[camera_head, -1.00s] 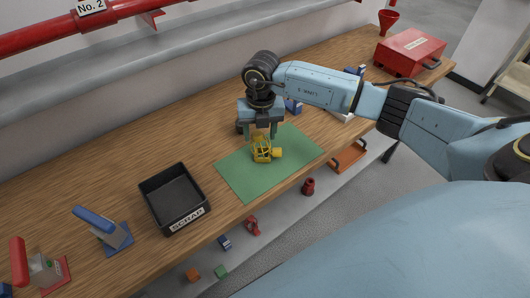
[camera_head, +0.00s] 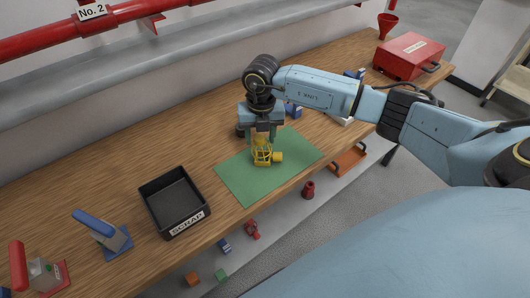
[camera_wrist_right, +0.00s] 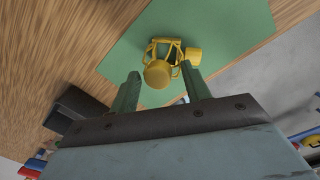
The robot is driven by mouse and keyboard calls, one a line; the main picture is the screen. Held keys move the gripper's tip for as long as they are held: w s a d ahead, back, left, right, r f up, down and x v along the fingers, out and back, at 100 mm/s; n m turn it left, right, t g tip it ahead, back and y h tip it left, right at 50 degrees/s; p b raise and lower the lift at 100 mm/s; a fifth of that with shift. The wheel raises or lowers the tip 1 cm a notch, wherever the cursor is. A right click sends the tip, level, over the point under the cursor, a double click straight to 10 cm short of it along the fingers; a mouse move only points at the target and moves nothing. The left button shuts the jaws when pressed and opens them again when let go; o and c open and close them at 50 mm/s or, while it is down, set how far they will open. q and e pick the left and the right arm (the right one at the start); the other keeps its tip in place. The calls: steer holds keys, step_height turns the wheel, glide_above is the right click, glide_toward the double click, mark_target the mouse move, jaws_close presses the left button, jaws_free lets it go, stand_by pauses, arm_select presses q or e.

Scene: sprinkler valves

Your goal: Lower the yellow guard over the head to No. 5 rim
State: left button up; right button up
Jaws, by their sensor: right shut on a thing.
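The yellow guard (camera_head: 262,157), a small open cage, is at the green mat (camera_head: 235,182) on the bench. A short yellow cylinder sticks out to its right; I cannot tell if it is a separate piece. My right gripper (camera_head: 264,143) comes down from above and is shut on the guard's upper part. In the right wrist view the guard (camera_wrist_right: 158,74) shows its round yellow top between the two green fingers (camera_wrist_right: 162,88). I cannot tell whether the guard touches the mat. No sprinkler head or No. 5 label can be made out. My left gripper is not in view.
A black SCRAP bin (camera_head: 172,203) stands left of the mat. Blue and red clamp-like stands (camera_head: 103,232) are at the lower left. A red box (camera_head: 409,59) and red funnel (camera_head: 387,24) are at the far right. A red pipe (camera_head: 40,38) marked No. 2 runs along the wall.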

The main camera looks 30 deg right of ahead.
steer(key=shift+s+d+f, duration=0.5)
steer(key=shift+s+f, duration=0.1)
steer(key=shift+f, duration=0.1)
jaws_close()
steer(key=shift+r+g+p, duration=0.3)
steer(key=shift+r+p, duration=0.1)
steer(key=shift+p, duration=0.15)
steer(key=shift+w+r, duration=0.15)
steer(key=o, duration=1.2)
jaws_free()
steer(key=shift+a, duration=0.15)
steer(key=shift+r, duration=0.15)
